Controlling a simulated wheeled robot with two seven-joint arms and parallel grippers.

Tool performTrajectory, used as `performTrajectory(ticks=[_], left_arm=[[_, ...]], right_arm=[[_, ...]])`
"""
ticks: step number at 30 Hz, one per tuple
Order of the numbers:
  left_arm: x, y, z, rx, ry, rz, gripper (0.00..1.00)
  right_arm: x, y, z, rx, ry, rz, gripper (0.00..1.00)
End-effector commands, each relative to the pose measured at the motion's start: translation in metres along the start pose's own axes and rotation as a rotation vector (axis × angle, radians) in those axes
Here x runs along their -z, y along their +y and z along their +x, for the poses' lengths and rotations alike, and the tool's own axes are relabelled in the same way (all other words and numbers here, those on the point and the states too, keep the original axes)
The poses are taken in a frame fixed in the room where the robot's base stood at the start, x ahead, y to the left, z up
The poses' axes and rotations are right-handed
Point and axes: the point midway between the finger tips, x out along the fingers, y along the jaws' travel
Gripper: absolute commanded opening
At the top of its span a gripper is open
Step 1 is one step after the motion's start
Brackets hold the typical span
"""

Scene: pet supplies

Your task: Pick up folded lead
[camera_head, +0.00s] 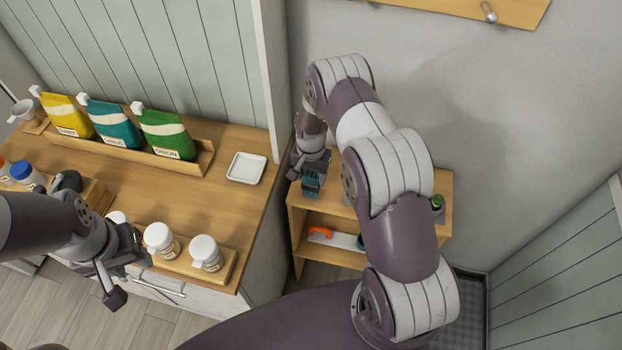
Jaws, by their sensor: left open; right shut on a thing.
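The folded lead (311,186) is a small dark teal bundle above the left end of the small wooden shelf's top. My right gripper (309,172) is shut on it, and the fingers hide part of it. I cannot tell whether the lead touches the shelf top. My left gripper (126,268) is open and empty in front of the counter, near the white-lidded jars.
The small shelf (297,222) holds an orange-handled item (320,232) below and a green item (437,203) on top. The wooden counter (205,205) carries a white square dish (246,168), colored pouches (166,134) and several jars (205,252). A wall stands behind.

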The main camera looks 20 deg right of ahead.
Motion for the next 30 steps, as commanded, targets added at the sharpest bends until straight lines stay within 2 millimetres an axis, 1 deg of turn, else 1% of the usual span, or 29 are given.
performTrajectory(ticks=[1, 2, 4, 15, 18, 21, 23, 30], left_arm=[[-0.001, 0.0, 0.008, 0.0, 0.0, 0.0, 0.43], [-0.001, 0.0, 0.011, 0.0, 0.0, 0.0, 0.43], [-0.003, 0.0, 0.021, 0.0, 0.0, 0.0, 0.43], [-0.006, 0.0, 0.047, 0.0, 0.0, 0.0, 0.43], [-0.006, 0.0, 0.051, 0.0, 0.0, 0.0, 0.43], [-0.006, 0.0, 0.052, 0.0, 0.0, 0.0, 0.43], [-0.006, 0.0, 0.052, 0.0, 0.0, 0.0, 0.43], [-0.006, 0.0, 0.052, 0.0, 0.0, 0.0, 0.43]], right_arm=[[0.001, -0.001, -0.004, 0.003, 0.005, 0.0, 0.24], [0.001, -0.001, -0.009, 0.003, 0.004, 0.0, 0.24], [0.001, -0.001, -0.023, 0.004, 0.005, 0.0, 0.24], [-0.085, 0.004, -0.076, 0.003, 0.003, -0.004, 0.24], [-0.102, 0.005, -0.087, 0.003, 0.003, -0.003, 0.24], [-0.112, 0.006, -0.093, 0.002, 0.002, -0.001, 0.24], [-0.115, 0.007, -0.096, 0.001, 0.001, -0.001, 0.24], [-0.117, 0.007, -0.097, 0.0, 0.0, 0.0, 0.24]])
